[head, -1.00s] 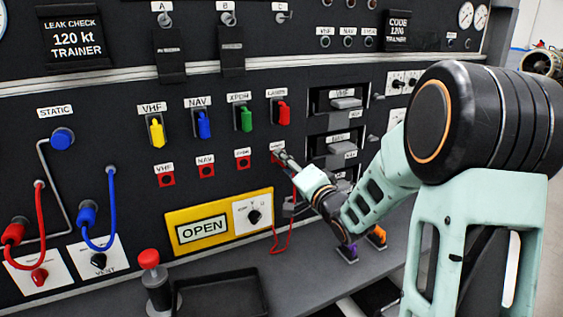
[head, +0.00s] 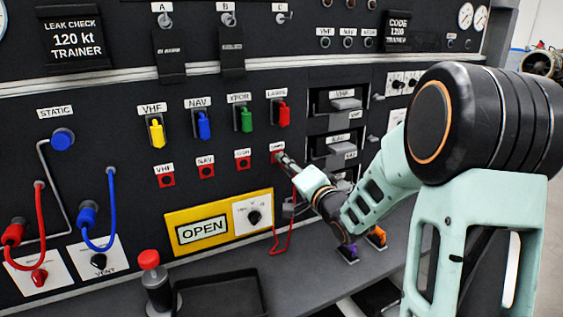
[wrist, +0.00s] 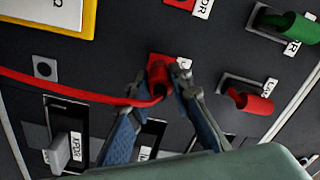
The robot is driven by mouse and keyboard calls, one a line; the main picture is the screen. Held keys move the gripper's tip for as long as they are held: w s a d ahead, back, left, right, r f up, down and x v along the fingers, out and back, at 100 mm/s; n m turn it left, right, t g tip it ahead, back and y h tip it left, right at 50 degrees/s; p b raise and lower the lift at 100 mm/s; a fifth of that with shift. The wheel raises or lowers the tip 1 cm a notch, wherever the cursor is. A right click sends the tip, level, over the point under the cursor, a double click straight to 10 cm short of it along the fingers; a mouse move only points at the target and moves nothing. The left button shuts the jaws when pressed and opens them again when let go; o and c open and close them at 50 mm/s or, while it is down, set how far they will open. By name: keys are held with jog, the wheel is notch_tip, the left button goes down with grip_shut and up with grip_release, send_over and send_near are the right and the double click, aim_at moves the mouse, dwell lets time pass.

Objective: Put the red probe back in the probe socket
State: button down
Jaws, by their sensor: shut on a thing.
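My gripper (wrist: 170,88) is shut on the red probe (wrist: 157,76) in the wrist view. The probe stands at a red square test point, and I cannot tell whether its tip touches it. A red cable runs left from the probe. In the head view my gripper (head: 281,157) is at the rightmost red square of the row, under the red switch, and largely hides the probe. A grey plate with a dark round hole (wrist: 45,68), seen left of the probe in the wrist view, looks like the probe socket. It appears empty.
The yellow-framed OPEN panel (head: 180,240) with a knob is left of my gripper. Guarded switches (head: 245,118) line the panel above. Slotted modules with handles (head: 345,103) stick out at right. A black tray (head: 222,294) and a red-topped post (head: 150,262) stand on the shelf below.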

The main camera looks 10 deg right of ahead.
jog(key=shift+s, duration=0.1)
dwell(0.3)
jog(key=shift+s+d, duration=0.15)
jog(key=shift+s, duration=0.2)
jog(key=shift+s+d, duration=0.1)
jog(key=shift+s, duration=0.1)
jog(key=v, duration=0.2)
jog(key=shift+s+d, duration=0.15)
jog(key=shift+s, duration=0.25)
jog(key=shift+f, duration=0.1)
